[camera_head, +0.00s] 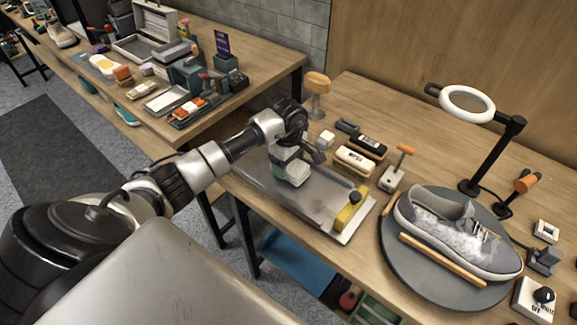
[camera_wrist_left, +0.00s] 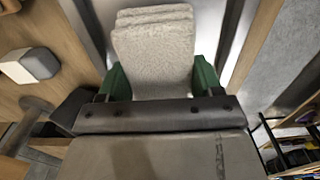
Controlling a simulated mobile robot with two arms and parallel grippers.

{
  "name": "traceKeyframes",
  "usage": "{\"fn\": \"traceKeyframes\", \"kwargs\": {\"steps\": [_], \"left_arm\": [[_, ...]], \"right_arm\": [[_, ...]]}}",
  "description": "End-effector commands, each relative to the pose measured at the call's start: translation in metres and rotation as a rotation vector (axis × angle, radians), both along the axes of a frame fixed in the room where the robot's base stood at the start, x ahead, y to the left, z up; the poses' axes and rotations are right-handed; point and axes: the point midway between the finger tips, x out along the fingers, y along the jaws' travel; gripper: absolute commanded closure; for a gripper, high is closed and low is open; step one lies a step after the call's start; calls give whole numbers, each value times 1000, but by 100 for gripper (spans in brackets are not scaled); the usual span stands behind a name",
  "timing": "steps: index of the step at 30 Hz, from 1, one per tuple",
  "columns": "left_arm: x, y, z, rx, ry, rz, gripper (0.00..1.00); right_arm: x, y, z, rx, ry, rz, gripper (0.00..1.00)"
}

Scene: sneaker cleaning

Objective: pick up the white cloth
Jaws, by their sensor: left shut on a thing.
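The white cloth (camera_head: 296,174) is a small folded, fuzzy stack over the left part of the grey metal tray (camera_head: 318,200). My left gripper (camera_head: 288,158) is above it, pointing down, with its fingers on the cloth. In the left wrist view the cloth (camera_wrist_left: 155,55) sits between the two green fingertips of the left gripper (camera_wrist_left: 161,78), which is shut on it. I cannot tell whether the cloth still touches the tray. My right gripper is not in view.
A yellow-handled tool (camera_head: 350,212) lies at the tray's right end. Brushes (camera_head: 354,160) stand behind the tray. A grey sneaker (camera_head: 455,232) rests on a round dark turntable (camera_head: 398,262), beside a ring lamp (camera_head: 467,104). A second table (camera_head: 262,70) holds many supplies.

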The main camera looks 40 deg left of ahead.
Motion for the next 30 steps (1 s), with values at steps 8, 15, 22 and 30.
{"fn": "traceKeyframes", "kwargs": {"steps": [8, 15, 22, 30], "left_arm": [[11, -18, 40, -1, -6, -6, 58], [36, -65, 72, -2, -7, -4, 58], [52, -94, 93, -1, -2, -2, 58], [57, -103, 100, 0, 0, -1, 58]], "right_arm": [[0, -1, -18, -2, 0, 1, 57], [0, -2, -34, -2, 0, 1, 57], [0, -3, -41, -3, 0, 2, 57], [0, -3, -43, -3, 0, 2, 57]]}}
